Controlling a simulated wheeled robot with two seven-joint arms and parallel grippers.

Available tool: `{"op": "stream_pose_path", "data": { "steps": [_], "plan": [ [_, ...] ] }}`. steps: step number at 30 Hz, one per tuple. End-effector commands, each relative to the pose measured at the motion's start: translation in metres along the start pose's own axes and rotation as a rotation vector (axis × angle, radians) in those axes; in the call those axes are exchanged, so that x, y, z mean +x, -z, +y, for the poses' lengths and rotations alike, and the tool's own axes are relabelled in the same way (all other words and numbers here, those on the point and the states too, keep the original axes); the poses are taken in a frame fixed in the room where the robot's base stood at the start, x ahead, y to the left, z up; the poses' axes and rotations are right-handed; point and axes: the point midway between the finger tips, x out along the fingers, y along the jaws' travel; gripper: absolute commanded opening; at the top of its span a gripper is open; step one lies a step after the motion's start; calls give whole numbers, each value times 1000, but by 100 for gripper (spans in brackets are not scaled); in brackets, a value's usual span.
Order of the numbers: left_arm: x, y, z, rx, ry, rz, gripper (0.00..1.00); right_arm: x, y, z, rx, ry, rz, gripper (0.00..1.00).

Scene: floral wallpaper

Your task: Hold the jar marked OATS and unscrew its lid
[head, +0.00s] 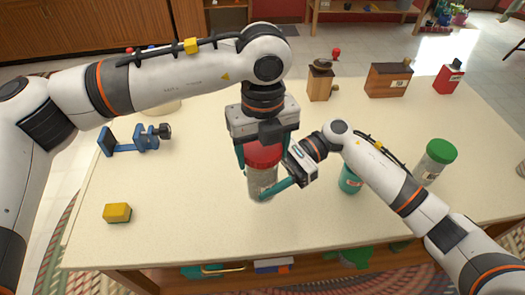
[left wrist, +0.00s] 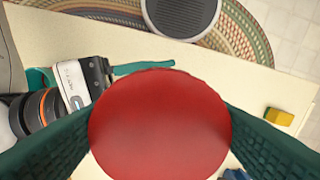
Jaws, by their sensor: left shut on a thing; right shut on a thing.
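A clear jar (head: 261,182) with a red lid (head: 264,153) stands upright near the middle of the table. Its marking cannot be read from here. My left gripper (head: 263,158) reaches down from above, shut on the red lid with one finger on each side. In the left wrist view the round red lid (left wrist: 160,124) fills the space between the green fingers. My right gripper (head: 265,187) comes from the right and is shut on the jar's body below the lid. One of its fingers crosses the jar's front; the other is hidden.
A green-lidded jar (head: 437,160) and a teal object (head: 350,182), partly behind my right arm, stand to the right. A blue clamp-like tool (head: 135,140) and a yellow block (head: 117,212) lie left. Wooden boxes (head: 388,80) and a red canister (head: 449,76) stand along the back.

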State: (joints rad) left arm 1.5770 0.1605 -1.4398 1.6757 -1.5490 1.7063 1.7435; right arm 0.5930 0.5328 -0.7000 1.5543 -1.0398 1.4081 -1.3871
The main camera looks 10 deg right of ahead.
Motion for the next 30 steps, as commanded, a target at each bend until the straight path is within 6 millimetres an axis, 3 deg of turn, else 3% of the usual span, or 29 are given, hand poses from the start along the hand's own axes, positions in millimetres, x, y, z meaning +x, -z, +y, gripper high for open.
{"op": "stream_pose_path", "data": {
  "steps": [19, 30],
  "plan": [
    [-12, 0, 0, 0, -1, 1, 40, 0, 0, 0, -1, 0, 1, 0],
    [-49, 0, 0, 0, -1, 1, 40, 0, 1, 0, -1, 0, 1, 0]
  ]
}}
